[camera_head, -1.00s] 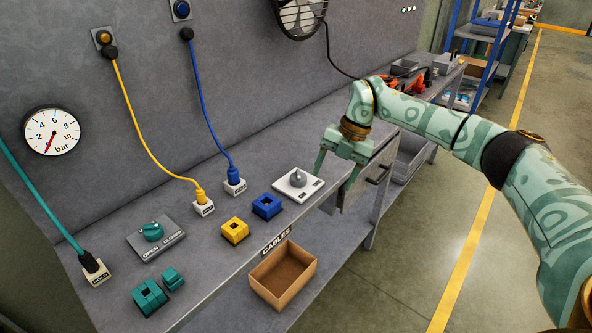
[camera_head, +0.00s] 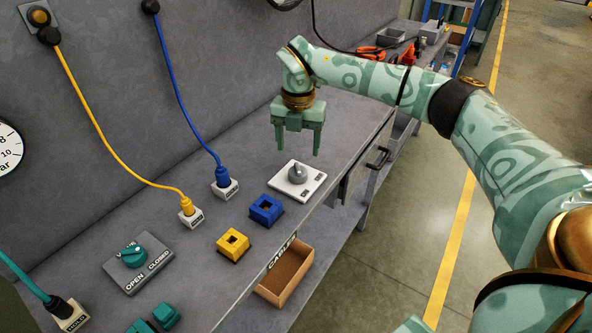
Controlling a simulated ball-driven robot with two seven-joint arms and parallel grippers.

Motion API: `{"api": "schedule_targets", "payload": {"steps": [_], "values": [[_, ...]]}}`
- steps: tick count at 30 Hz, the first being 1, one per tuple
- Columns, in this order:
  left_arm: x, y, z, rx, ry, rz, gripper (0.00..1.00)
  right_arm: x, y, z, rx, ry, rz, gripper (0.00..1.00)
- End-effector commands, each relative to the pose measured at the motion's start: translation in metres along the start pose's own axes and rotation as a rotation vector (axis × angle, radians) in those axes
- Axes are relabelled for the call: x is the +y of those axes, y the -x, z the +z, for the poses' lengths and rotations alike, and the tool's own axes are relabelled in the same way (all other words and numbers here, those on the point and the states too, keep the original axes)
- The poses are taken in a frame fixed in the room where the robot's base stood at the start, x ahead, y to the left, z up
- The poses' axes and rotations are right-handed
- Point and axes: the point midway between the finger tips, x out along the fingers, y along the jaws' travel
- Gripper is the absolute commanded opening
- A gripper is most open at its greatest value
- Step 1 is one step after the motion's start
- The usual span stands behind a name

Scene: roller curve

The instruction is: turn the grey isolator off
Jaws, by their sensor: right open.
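The grey isolator (camera_head: 297,175) is a grey rotary knob on a white plate (camera_head: 284,186), lying on the bench near its front edge. The fingertips are clear of the knob. My left gripper is not in view.
A teal OPEN/CLOSED valve (camera_head: 134,256) sits at the left. Blue (camera_head: 266,209) and yellow (camera_head: 233,244) blocks stand beside the isolator. Yellow (camera_head: 115,150) and blue (camera_head: 187,105) cables run from wall to bench. A box (camera_head: 294,284) labelled CABLES is below the front edge.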

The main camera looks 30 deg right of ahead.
Motion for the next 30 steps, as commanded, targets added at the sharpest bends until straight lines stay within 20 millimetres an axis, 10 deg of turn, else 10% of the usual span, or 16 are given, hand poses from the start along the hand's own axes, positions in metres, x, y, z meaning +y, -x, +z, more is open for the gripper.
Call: {"api": "schedule_targets", "payload": {"steps": [9, 23, 27, 30], "values": [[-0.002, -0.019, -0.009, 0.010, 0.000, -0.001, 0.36, 0.000, -0.069, -0.001, 0.002, 0.001, -0.001, 0.66], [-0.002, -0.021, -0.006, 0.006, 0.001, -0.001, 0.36, 0.000, -0.081, 0.000, 0.000, 0.001, 0.001, 0.66], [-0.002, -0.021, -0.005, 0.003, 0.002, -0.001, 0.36, 0.000, -0.081, 0.000, 0.000, 0.001, 0.001, 0.27], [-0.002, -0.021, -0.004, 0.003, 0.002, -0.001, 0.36, 0.000, -0.081, 0.000, 0.001, 0.001, 0.001, 0.21]]}}
